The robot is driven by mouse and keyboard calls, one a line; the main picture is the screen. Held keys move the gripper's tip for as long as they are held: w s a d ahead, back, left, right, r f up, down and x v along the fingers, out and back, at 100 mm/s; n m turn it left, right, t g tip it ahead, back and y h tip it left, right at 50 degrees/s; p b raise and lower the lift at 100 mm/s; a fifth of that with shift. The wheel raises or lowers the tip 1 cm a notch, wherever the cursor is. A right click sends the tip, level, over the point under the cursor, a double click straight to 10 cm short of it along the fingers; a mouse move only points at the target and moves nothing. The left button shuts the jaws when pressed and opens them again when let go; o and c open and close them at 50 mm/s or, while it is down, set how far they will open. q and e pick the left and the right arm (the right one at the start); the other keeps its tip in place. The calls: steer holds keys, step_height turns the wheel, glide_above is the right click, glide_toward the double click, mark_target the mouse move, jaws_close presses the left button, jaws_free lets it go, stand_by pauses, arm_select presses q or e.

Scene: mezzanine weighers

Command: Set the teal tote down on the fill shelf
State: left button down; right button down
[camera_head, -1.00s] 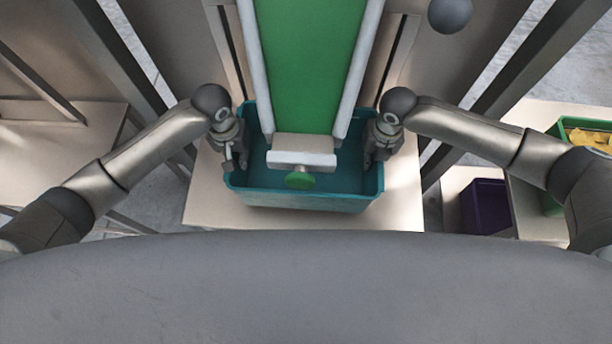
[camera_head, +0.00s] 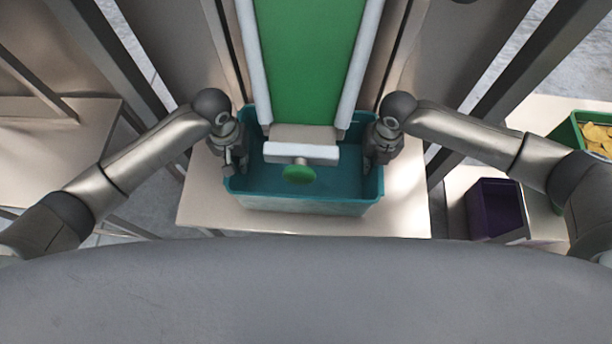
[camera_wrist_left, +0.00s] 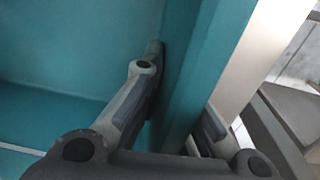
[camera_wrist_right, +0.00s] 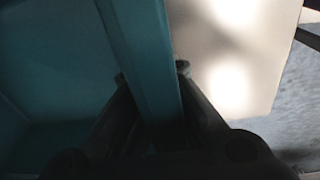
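The teal tote (camera_head: 305,206) is level and empty as far as I can see, over the pale fill shelf (camera_head: 405,212). I cannot tell whether its base touches the shelf. My left gripper (camera_head: 236,160) is shut on its left wall; in the left wrist view one finger lies inside the wall (camera_wrist_left: 190,85) and one outside. My right gripper (camera_head: 374,155) is shut on its right wall, with a finger on each side of the wall (camera_wrist_right: 142,60) in the right wrist view. The tote's far part is hidden under the green chute.
The green chute (camera_head: 305,60) with pale side rails ends over the tote, with a white bar (camera_head: 300,153) and green knob (camera_head: 298,175). At the right are a purple bin (camera_head: 495,208) and a green bin (camera_head: 570,130) with yellow contents. Posts (camera_head: 120,75) flank the shelf.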

arm_select(q)
steer(key=c, duration=1.6)
jaws_free()
steer(key=shift+f, duration=0.15)
steer(key=shift+c, duration=0.2)
arm_select(e)
steer(key=c, duration=1.6)
jaws_free()
steer(key=shift+f, duration=0.1)
steer(key=shift+c, duration=0.2)
arm_select(q)
steer(key=r, duration=1.1)
steer(key=shift+a+r, duration=0.25)
steer(key=shift+r, duration=0.25)
arm_select(e)
steer(key=shift+r, duration=0.3)
steer(key=r, duration=1.1)
steer(key=shift+d+r, duration=0.2)
steer(key=shift+d, duration=0.05)
steer(key=shift+s+f, duration=0.1)
